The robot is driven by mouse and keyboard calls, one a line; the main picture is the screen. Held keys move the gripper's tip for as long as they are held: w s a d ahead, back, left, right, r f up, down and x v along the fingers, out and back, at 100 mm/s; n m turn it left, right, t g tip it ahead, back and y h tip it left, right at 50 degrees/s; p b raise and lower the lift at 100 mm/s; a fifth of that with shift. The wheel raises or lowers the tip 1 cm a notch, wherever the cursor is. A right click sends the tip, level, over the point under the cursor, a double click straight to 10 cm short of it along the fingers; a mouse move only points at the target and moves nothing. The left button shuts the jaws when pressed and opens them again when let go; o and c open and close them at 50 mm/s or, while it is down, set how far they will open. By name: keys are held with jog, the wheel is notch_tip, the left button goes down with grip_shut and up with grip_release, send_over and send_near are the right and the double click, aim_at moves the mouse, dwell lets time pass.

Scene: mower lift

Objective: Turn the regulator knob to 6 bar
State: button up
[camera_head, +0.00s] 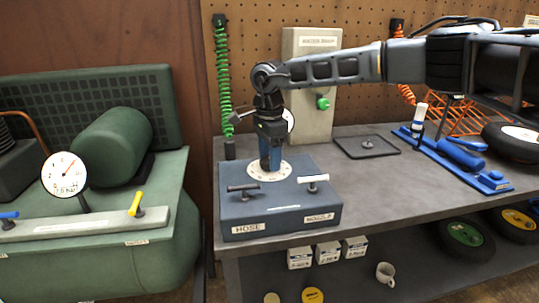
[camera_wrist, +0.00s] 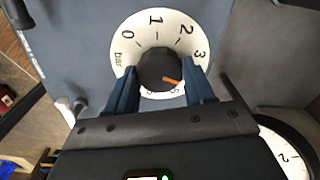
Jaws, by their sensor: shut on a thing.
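The regulator knob (camera_wrist: 156,66) is black with an orange pointer mark, in the middle of a round white dial (camera_wrist: 122,55) marked in bar. My gripper (camera_wrist: 161,78) is shut on the knob, one blue finger on each side. The orange mark points right and slightly down, past the 3; the right finger hides the figures there. Two figures below the knob are partly covered. In the head view, my gripper (camera_head: 270,163) reaches down onto the dial (camera_head: 285,171) on the dark blue box (camera_head: 300,215), hiding the knob. A white gauge (camera_wrist: 290,157) shows partly in the wrist view; its needle is unclear.
The box carries a black lever (camera_head: 244,188) marked HOSE and a white lever (camera_head: 313,181) marked NOZZLE, close to my gripper. A green compressor (camera_head: 110,215) with a gauge (camera_head: 64,174) labelled about 7.0 bar stands at left. A black tray (camera_head: 366,146) lies behind right.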

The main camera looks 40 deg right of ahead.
jog(key=m, duration=0.4)
jog(key=shift+r+m+p, duration=0.1)
jog(key=shift+m+p, duration=0.2)
jog(key=shift+p, duration=0.1)
jog(key=m, duration=0.3)
jog(key=shift+m+p, duration=0.3)
jog(key=shift+m, duration=0.1)
jog(key=m+p, duration=0.1)
jog(key=m, duration=0.3)
jog(key=shift+m, duration=1.8)
jog(key=o, duration=1)
